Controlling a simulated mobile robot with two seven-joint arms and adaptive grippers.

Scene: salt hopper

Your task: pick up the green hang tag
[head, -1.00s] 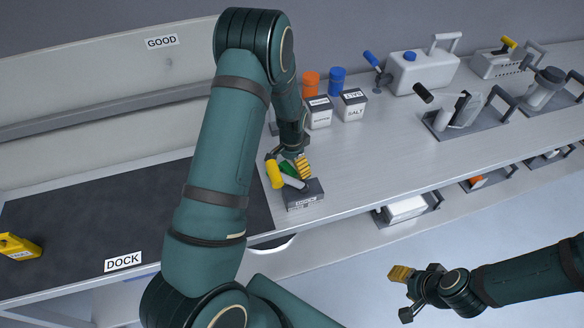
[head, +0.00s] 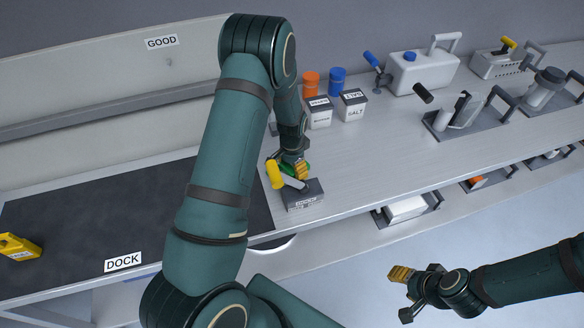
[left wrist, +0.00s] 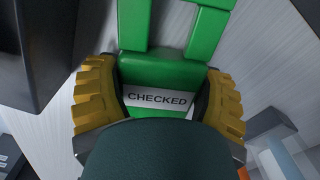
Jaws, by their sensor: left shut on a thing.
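The green hang tag (left wrist: 160,72) carries a white label reading CHECKED and fills the middle of the left wrist view. My left gripper (left wrist: 160,103) has its yellow ribbed fingers on both sides of the tag, shut on it. In the head view the left gripper (head: 295,169) is at the counter's front part, beside a grey block with a yellow-ended handle; only a little green of the tag (head: 283,165) shows there. My right gripper (head: 402,292) is at the lower right, away from the counter, its yellow finger apart from the dark one and nothing between them.
The grey labelled block (head: 304,194) stands close to the left gripper. Two small boxes, one marked SALT (head: 352,105), stand behind it. A dark DOCK mat (head: 120,225) lies to the left. The counter right of the gripper (head: 365,160) is clear.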

